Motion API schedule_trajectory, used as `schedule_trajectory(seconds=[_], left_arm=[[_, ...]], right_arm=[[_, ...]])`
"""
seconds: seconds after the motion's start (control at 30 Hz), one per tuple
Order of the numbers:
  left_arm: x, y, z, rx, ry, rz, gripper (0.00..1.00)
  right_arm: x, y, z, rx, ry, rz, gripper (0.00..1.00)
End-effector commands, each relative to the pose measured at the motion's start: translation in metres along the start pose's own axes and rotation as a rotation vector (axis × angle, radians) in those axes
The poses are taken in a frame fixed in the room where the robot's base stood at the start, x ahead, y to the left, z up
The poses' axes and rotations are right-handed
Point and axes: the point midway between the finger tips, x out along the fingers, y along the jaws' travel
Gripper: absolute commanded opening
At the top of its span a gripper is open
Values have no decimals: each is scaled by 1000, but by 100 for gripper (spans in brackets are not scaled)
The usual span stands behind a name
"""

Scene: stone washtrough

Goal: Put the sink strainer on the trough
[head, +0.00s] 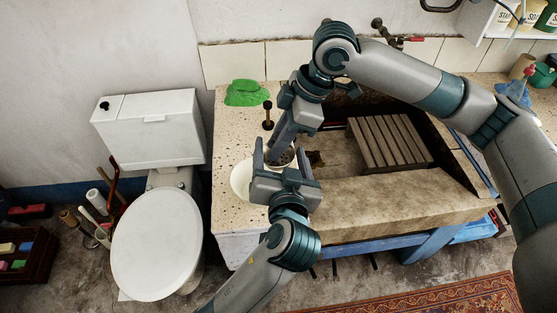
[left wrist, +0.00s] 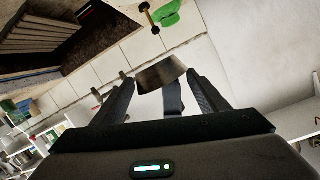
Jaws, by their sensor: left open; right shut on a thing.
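The sink strainer (head: 284,158) is a small dark round metal piece held by my right gripper (head: 281,147) above the pale speckled left end of the stone trough (head: 400,200). My left gripper (head: 279,155) comes from below, open, with its fingers on either side of the strainer. In the left wrist view the strainer (left wrist: 160,74) is a brownish metal cup between the left fingertips (left wrist: 162,88), and a dark finger of my right gripper overlaps it. I cannot tell whether the left fingers touch it. My right gripper partly hides the strainer in the head view.
A white round dish (head: 241,180) lies beside the left gripper. A toilet (head: 157,240) stands left.

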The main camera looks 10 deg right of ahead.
Motion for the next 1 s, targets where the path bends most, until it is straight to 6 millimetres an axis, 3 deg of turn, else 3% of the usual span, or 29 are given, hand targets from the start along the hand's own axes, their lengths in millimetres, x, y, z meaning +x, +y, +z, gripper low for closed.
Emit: schedule_trajectory(seconds=[0.37, 0.4, 0.57, 0.77, 0.8, 0.87, 1.0], left_arm=[[5, 0, 0, 0, 0, 1, 67], [5, 0, 0, 0, 0, 1, 65], [5, 0, 0, -1, 0, 1, 27], [5, 0, 0, -1, -1, 1, 25], [5, 0, 0, -2, -1, 1, 25], [5, 0, 0, -1, -1, 1, 9], [4, 2, 0, -1, -1, 6, 9]], right_arm=[[0, 0, 0, 0, 0, 0, 0], [0, 0, 0, 0, 0, 0, 0], [0, 0, 0, 0, 1, 0, 0], [0, 0, 0, 0, 2, 1, 0], [-1, 0, 0, 0, 2, 1, 23], [-1, 0, -1, 0, 2, 2, 37], [-1, 2, -2, -1, 5, 5, 40]])
